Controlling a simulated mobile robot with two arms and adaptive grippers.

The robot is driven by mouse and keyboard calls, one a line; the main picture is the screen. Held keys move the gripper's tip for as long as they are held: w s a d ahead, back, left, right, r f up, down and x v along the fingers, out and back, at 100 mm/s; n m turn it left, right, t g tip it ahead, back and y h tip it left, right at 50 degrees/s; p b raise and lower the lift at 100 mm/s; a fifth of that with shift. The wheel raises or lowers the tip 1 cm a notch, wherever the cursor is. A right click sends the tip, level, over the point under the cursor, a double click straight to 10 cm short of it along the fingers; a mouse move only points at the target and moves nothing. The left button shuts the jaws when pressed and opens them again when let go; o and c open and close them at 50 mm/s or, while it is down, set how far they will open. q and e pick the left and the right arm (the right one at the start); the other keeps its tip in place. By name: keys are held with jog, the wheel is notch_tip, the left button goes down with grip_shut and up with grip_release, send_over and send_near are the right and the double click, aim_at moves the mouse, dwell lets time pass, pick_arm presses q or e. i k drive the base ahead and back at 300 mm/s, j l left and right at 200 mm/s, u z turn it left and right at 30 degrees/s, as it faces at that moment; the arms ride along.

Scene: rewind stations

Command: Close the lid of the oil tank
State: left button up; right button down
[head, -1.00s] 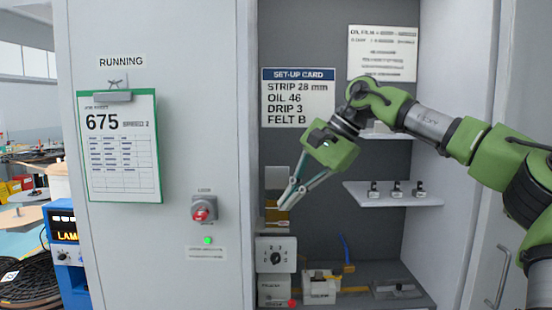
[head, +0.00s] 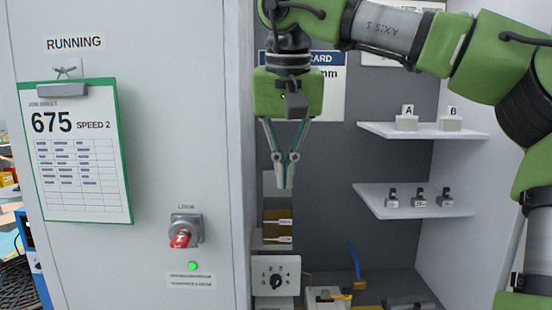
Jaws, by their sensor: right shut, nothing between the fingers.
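The oil tank (head: 278,224) stands at the left inside the open cabinet, with amber oil showing through its front and small level tags on it. A grey plate (head: 268,184), which looks like its raised lid, stands upright above the tank's back and is partly hidden by the gripper. My right gripper (head: 285,186) points straight down above the tank, with its fingertips together and nothing between them. It overlaps the lid in the head view; I cannot tell whether it touches it. My left gripper is not in view.
A dial box (head: 276,276) sits below the tank. Two shelves (head: 425,131) with small labelled blocks and parts are at the right. The cabinet's left panel carries a clipboard (head: 75,150), a red-handled switch (head: 183,236) and a green lamp (head: 192,266). A set-up card hangs behind the gripper.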

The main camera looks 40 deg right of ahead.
aim_at(269, 178)
jog(key=i+l, duration=1.05)
jog(key=l, duration=0.25)
